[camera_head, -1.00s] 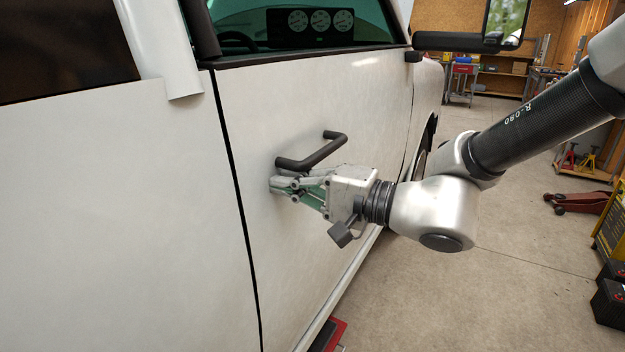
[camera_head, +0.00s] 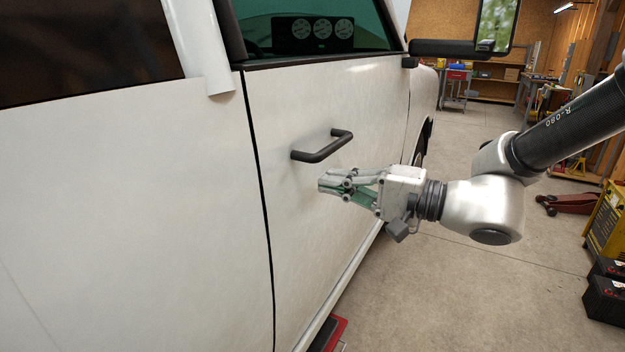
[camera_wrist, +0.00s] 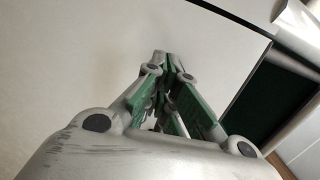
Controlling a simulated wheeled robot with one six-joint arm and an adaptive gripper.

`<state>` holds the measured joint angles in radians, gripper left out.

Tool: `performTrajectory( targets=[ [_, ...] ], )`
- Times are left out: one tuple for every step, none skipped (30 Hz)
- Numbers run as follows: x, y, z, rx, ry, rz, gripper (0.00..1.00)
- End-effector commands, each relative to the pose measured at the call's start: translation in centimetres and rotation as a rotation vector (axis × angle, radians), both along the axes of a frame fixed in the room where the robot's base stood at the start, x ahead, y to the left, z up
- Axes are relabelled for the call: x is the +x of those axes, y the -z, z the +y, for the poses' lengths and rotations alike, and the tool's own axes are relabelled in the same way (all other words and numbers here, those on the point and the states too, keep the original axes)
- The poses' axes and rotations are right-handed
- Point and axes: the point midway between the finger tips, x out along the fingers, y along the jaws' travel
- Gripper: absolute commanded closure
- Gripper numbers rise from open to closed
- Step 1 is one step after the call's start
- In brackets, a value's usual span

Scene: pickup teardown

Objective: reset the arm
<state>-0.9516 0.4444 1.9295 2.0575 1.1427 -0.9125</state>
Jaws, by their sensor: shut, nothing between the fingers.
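My gripper (camera_head: 322,186) is shut and empty in the head view. It is just below and to the right of the black door handle (camera_head: 322,147), apart from it. My arm reaches in from the right edge of that view. In the wrist view my gripper (camera_wrist: 163,56) points at a pale, plain surface, with its fingertips together. The handle does not show clearly in the wrist view.
The white pickup door (camera_head: 300,230) fills the middle, close to my gripper, and looks shut. A side mirror (camera_head: 494,25) sticks out above my arm. A yellow machine (camera_head: 606,215) and black batteries (camera_head: 605,295) stand at the right. The concrete floor (camera_head: 480,285) between is open.

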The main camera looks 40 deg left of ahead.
Motion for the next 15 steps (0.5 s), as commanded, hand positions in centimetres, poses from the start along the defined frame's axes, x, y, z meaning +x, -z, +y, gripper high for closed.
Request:
performTrajectory(
  targets=[
    [0.3, 0.0, -0.8, -0.001, 0.003, 0.000, 1.00],
    [0.4, 0.0, -1.3, -0.001, 0.003, -0.001, 1.00],
    [0.5, 0.0, -1.9, -0.001, 0.002, -0.001, 1.00],
    [0.6, 0.0, -2.4, 0.000, 0.002, -0.001, 1.00],
    [0.8, 0.0, -2.9, 0.000, 0.003, -0.001, 1.00],
    [1.0, 0.0, -3.6, -0.001, 0.003, 0.000, 1.00],
    [1.0, 0.0, -4.0, -0.001, 0.002, 0.000, 1.00],
    [1.1, 0.0, -4.5, 0.000, 0.001, -0.001, 1.00],
    [1.3, 0.0, -5.0, 0.000, 0.002, -0.001, 1.00],
    [1.4, 0.0, -5.4, -0.001, 0.002, 0.000, 1.00],
    [1.4, 0.0, -5.7, -0.001, 0.002, 0.000, 1.00],
    [1.5, 0.0, -6.0, 0.000, 0.001, 0.000, 1.00],
    [1.5, 0.0, -6.2, 0.000, 0.001, 0.000, 1.00],
    [1.6, 0.0, -6.4, 0.000, 0.000, 0.000, 1.00],
    [1.6, 0.0, -6.5, 0.000, 0.000, 0.000, 1.00]
  ],
)
